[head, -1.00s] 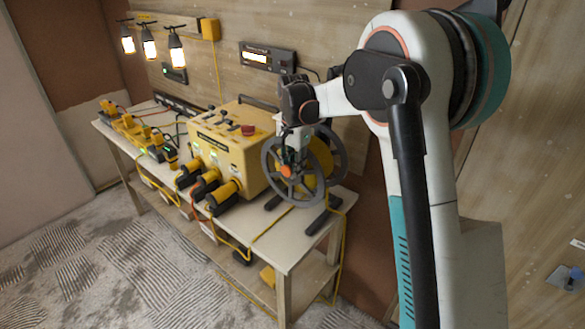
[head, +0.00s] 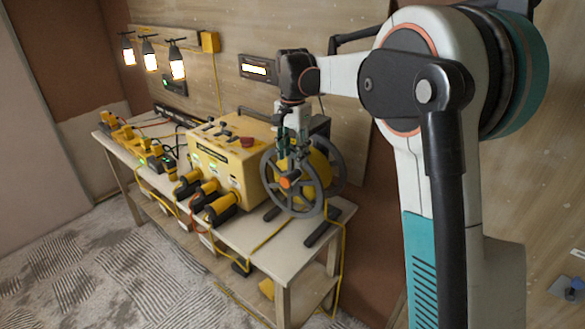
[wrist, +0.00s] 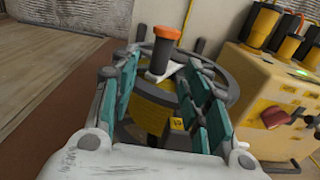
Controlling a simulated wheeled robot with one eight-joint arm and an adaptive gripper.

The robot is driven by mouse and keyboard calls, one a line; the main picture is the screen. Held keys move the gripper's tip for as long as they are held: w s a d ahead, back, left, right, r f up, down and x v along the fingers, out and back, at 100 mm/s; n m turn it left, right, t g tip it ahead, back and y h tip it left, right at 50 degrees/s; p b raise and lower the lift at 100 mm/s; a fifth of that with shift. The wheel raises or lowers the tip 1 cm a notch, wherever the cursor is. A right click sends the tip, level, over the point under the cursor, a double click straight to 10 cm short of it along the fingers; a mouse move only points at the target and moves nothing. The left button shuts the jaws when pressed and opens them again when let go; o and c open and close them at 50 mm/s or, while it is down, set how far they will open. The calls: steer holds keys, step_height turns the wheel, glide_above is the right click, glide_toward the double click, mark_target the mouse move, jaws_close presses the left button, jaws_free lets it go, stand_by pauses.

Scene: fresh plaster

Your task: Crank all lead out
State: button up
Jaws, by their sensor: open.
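The cable reel stands at the near right end of the bench, with grey spoked flanges (head: 266,178) and a yellow drum (head: 318,165). Its orange crank handle (head: 288,182) is on the near face, and it also shows upright in the wrist view (wrist: 167,42). My gripper (head: 291,165) hangs pointing down over the reel's near face. In the wrist view my gripper (wrist: 163,68) has its teal fingers spread on both sides of the handle's line, with a visible gap; contact cannot be told. Yellow lead (head: 341,250) hangs from the reel side past the bench edge.
A yellow power box (head: 222,160) with a red knob and several yellow-black plugs stands close left of the reel. The wooden bench (head: 262,250) has cables along its front. Hanging lamps (head: 150,62) glow at the back left. The carpet (head: 120,270) in front is clear.

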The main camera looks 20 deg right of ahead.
steer(key=shift+r, duration=1.5)
